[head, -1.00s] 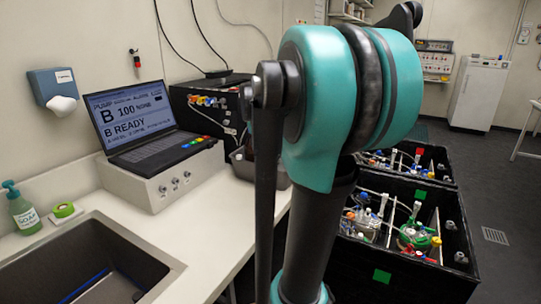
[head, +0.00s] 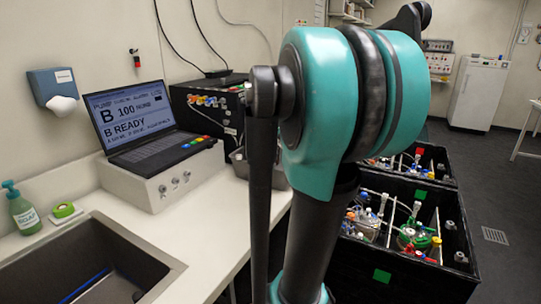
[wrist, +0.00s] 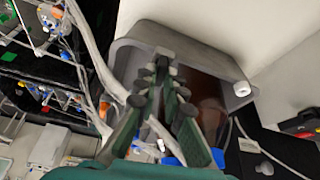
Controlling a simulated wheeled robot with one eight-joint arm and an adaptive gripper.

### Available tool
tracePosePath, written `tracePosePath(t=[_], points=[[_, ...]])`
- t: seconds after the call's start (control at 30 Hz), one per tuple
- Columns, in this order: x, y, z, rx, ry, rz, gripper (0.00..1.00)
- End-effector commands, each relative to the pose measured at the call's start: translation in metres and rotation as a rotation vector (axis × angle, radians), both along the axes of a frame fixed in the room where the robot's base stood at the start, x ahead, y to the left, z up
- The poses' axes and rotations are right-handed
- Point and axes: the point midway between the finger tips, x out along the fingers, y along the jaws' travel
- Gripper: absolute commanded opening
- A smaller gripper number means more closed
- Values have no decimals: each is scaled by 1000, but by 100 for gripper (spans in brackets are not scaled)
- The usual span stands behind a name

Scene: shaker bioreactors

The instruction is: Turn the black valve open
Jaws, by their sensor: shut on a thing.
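My gripper (wrist: 162,75) shows in the wrist view, its dark green and black fingers drawn close together over a grey tray. The fingers are shut on a small dark part between their tips, taken to be the black valve; it is mostly hidden by the fingers, so its handle angle cannot be told. In the head view my own arm blocks the sight of the gripper and the valve.
The grey tray (wrist: 237,72) has a brown inside and a white fitting at its corner. Pale tubes (wrist: 92,55) run close along the gripper's left side. In the head view, a laptop (head: 135,115) and a sink (head: 85,265) are left; black crates (head: 400,268) with bioreactors are right.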

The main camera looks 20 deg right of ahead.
Motion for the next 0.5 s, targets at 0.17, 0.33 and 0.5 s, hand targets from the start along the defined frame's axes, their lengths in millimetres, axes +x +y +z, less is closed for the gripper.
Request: tracePosePath(t=[0.17,0.33,0.5], points=[[-1,-2,0,1,-1,154,0],[-2,-3,0,1,-2,315,0],[-2,-4,0,2,-1,476,0]])
